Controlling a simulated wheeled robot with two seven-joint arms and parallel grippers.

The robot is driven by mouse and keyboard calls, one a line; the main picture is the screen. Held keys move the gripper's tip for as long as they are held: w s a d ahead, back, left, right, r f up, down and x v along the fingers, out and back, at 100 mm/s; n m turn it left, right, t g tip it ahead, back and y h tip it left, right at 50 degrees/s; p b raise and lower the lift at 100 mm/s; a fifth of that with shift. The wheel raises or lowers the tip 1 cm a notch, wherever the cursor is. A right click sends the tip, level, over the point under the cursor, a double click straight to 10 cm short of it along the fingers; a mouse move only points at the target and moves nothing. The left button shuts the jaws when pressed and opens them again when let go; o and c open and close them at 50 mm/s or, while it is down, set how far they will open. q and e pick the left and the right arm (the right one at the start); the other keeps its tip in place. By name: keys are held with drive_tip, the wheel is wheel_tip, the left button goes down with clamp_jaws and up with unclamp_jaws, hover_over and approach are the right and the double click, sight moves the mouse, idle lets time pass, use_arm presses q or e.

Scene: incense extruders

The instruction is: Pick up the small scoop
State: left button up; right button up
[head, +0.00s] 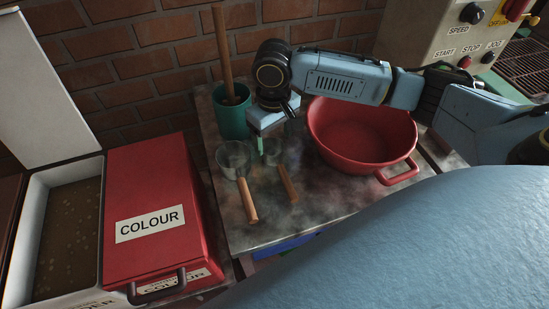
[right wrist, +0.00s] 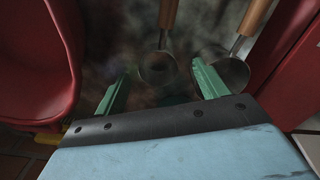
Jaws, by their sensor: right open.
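The small scoop, with a metal bowl and wooden handle (head: 287,184), lies on the stained worktop (head: 330,200) in the head view. Its bowl is partly hidden behind my right gripper (head: 267,143). In the right wrist view its bowl (right wrist: 158,68) appears between the two green fingers of my right gripper (right wrist: 161,72), which are open and empty. The fingers look to be above the bowl; I cannot tell the exact gap. A larger scoop (head: 249,202) lies just left of it in the head view, and shows right of it in the right wrist view (right wrist: 230,72). My left gripper is not in view.
A red basin (head: 355,145) stands close on the right. A green pot (head: 231,120) with a wooden stick is behind, near the brick wall (head: 160,60). A red box labelled COLOUR (head: 155,220) and an open bin (head: 35,200) stand left. The worktop's front is clear.

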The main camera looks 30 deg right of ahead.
sight(277, 148)
drive_tip(key=f, duration=0.1)
drive_tip(key=f+b, duration=0.1)
drive_tip(key=f, duration=0.3)
drive_tip(key=shift+s+d, duration=0.25)
drive_tip(key=shift+d, duration=0.15)
drive_tip(key=shift+f, duration=0.25)
drive_tip(key=shift+c, duration=0.4)
drive_tip(key=c, duration=1)
drive_tip(key=shift+r, duration=0.1)
drive_tip(key=shift+c, duration=0.2)
drive_tip(key=shift+r, duration=0.3)
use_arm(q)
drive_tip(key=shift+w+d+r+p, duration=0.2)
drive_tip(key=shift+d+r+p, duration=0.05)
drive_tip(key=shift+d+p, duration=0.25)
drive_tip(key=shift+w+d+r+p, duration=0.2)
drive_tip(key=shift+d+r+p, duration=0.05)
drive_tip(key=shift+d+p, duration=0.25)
use_arm(e)
wheel_tip(277, 148, up, 9)
drive_tip(key=shift+r, duration=0.15)
